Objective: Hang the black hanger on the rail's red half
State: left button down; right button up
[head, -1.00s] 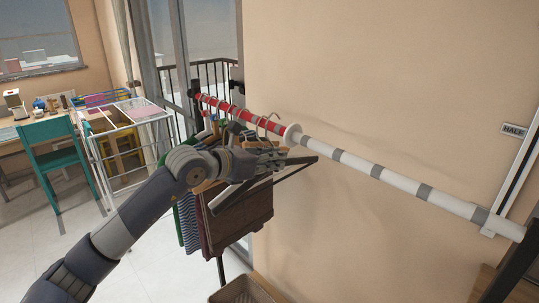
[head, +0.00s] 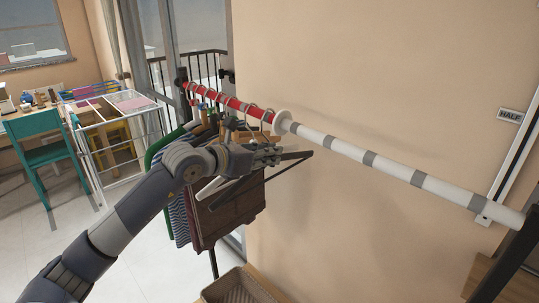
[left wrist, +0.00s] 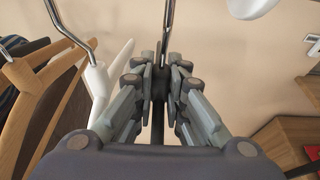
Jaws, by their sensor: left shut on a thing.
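The rail's red half (head: 232,103) is on the left in the head view. A white disc (head: 283,122) divides it from the white and grey half (head: 398,172). My left gripper (head: 270,155) is below the rail near the disc, shut on the black hanger (head: 296,156). The hanger's dark arms spread on both sides of the gripper. In the left wrist view, the dark stem (left wrist: 158,125) is between the fingertips (left wrist: 162,80), and a metal hook (left wrist: 167,25) rises out of frame. Whether this hook rests on the rail I cannot tell.
Several hangers with clothes crowd the red half left of my gripper. A white hanger (left wrist: 98,78) and wooden hangers (left wrist: 35,85) are close in the left wrist view. A basket (head: 240,288) stands below. A "HALF" sign (head: 510,115) is on the wall. The white half is bare.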

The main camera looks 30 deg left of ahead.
pick_arm(q)
jog(key=shift+s, duration=0.1)
jog(key=c, duration=1.5)
grip_release()
jog(key=shift+c, duration=0.2)
